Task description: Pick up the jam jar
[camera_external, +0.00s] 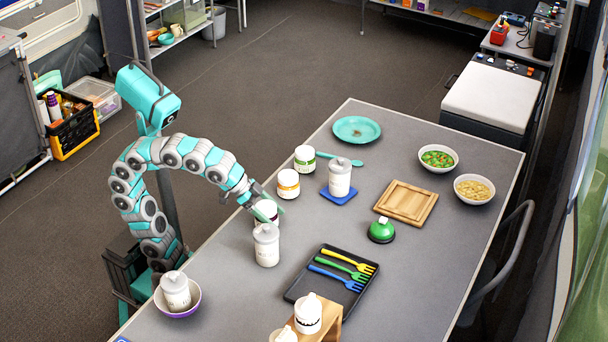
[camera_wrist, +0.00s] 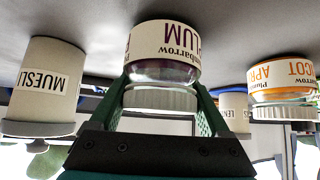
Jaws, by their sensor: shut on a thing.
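The plum jam jar (camera_external: 266,211) has a white lid and a purple-and-white label. It stands at the table's left side, just behind a white canister. In the wrist view, which is upside down, the jar (camera_wrist: 165,48) reads "PLUM". My gripper (camera_external: 270,207) is shut on it, with one green finger on each side near the lid, also seen in the wrist view (camera_wrist: 165,92). The jar's base is at or very near the tabletop; I cannot tell whether it is lifted. An orange-labelled apricot jar (camera_external: 288,184) and a green-labelled jar (camera_external: 304,159) stand behind it.
A muesli canister (camera_wrist: 43,85) stands close beside the held jar; it is the white canister (camera_external: 266,246) in front. Another canister (camera_external: 340,178) stands on a blue mat. A black cutlery tray (camera_external: 298,290) and green bell (camera_external: 381,230) lie right. Table centre is clear.

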